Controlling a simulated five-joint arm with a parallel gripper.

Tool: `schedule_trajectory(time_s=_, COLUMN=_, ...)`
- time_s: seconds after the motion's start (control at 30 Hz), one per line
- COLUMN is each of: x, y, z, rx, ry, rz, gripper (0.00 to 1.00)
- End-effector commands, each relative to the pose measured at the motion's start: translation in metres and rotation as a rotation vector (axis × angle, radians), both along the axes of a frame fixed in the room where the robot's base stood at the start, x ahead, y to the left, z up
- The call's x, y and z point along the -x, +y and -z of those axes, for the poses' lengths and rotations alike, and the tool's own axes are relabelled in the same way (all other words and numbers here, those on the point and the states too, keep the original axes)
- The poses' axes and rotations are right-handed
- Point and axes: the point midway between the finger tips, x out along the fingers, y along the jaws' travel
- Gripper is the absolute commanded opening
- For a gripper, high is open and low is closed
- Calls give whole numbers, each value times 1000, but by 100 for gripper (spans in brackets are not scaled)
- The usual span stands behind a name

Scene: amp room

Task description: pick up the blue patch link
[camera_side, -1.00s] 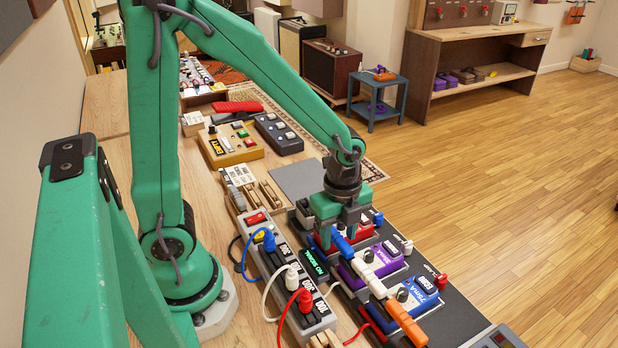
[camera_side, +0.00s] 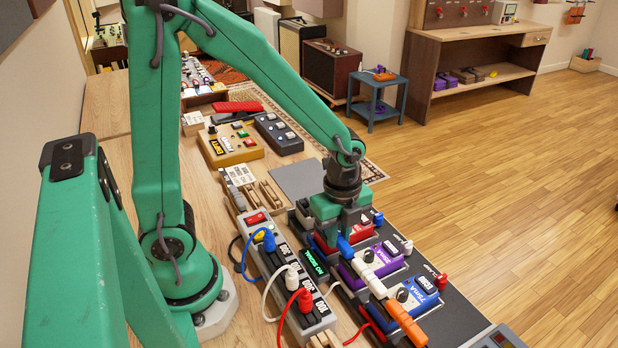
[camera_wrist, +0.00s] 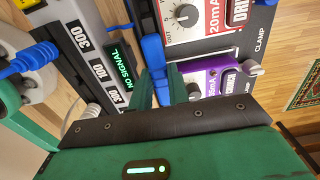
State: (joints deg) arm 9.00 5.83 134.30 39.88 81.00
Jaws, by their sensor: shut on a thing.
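The blue patch link (camera_side: 344,247) sits on the dark pedalboard, between the red pedal (camera_side: 361,230) and the purple pedal (camera_side: 388,262). My gripper (camera_side: 338,236) is low over it, with its fingers closed around the link. In the wrist view the blue link (camera_wrist: 153,54) stretches up from between the green fingers (camera_wrist: 160,88). A white link (camera_side: 368,271) and an orange link (camera_side: 407,324) lie in line with it toward the front. The link's lower contact with the pedals is hidden.
A grey power strip (camera_side: 287,272) with blue, white and red plugs stands left of the pedalboard. A small display (camera_side: 316,263) reads NO SIGNAL. A blue pedal (camera_side: 419,294) and a red clamp knob (camera_side: 441,281) are at the right. Open floor lies beyond.

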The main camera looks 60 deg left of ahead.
Motion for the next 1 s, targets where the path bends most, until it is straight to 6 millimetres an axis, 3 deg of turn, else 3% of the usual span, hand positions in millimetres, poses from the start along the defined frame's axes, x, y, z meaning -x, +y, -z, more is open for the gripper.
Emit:
schedule_trajectory(time_s=0.37, x=-1, y=0, z=-10, rx=1, ry=-4, rz=0, gripper=0)
schedule_trajectory(time_s=0.7, x=-1, y=0, z=-47, rx=1, ry=-6, rz=0, gripper=0)
schedule_trajectory(time_s=1.0, x=28, y=-34, z=-72, rx=1, ry=-4, rz=7, gripper=0)
